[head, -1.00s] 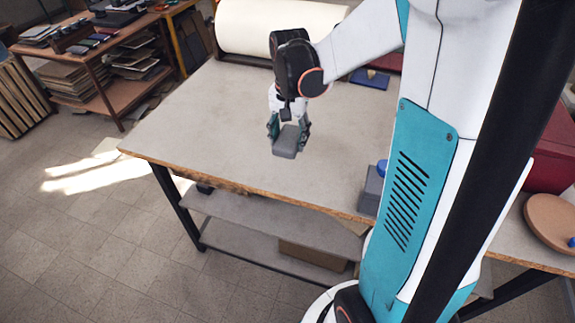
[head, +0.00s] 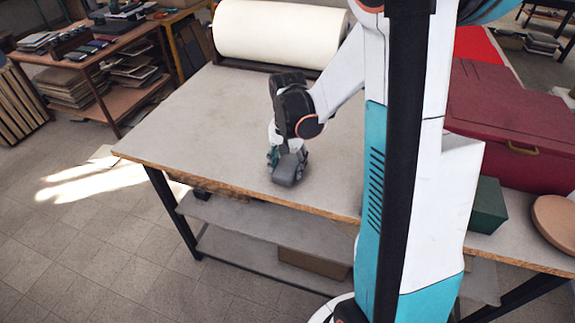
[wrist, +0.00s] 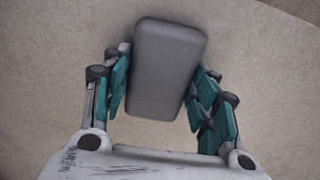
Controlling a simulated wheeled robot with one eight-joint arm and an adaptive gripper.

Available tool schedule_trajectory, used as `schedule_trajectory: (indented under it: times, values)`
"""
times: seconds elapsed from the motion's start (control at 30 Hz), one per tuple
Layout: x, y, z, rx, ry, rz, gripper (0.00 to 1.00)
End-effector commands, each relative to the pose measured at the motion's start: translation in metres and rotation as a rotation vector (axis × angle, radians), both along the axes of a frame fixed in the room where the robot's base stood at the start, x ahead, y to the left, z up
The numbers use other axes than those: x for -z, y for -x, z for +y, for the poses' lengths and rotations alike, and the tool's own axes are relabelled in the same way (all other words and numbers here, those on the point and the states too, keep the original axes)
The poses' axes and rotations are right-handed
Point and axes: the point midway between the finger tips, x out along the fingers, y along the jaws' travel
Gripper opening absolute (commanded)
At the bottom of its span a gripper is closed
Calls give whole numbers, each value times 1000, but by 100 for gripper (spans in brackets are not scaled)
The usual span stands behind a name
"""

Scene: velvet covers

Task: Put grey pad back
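The grey pad (head: 289,170) is a rounded dark grey block. It is at my gripper (head: 286,156), low over the front part of the pale table top (head: 215,120); I cannot tell whether it touches the table. In the wrist view the pad (wrist: 167,70) lies between the two teal finger pads of my gripper (wrist: 162,85), which close on its long sides. Its far end sticks out beyond the fingertips.
A large cream roll (head: 280,32) lies along the table's back edge. At the right are a dark red case (head: 510,125), a dark green block (head: 488,206) and a round brown board (head: 556,220). The table's left half is clear. My arm and a dark post hide its right part.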

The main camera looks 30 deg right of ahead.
Motion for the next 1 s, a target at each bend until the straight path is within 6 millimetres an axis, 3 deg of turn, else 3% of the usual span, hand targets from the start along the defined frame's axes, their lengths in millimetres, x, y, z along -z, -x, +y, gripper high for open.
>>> schedule_trajectory:
  times: [0.1,0.53,1.0]
  values:
    - [0,1,0,0,0,1,74]
    - [-7,0,0,0,0,0,74]
    - [-94,0,0,0,0,0,74]
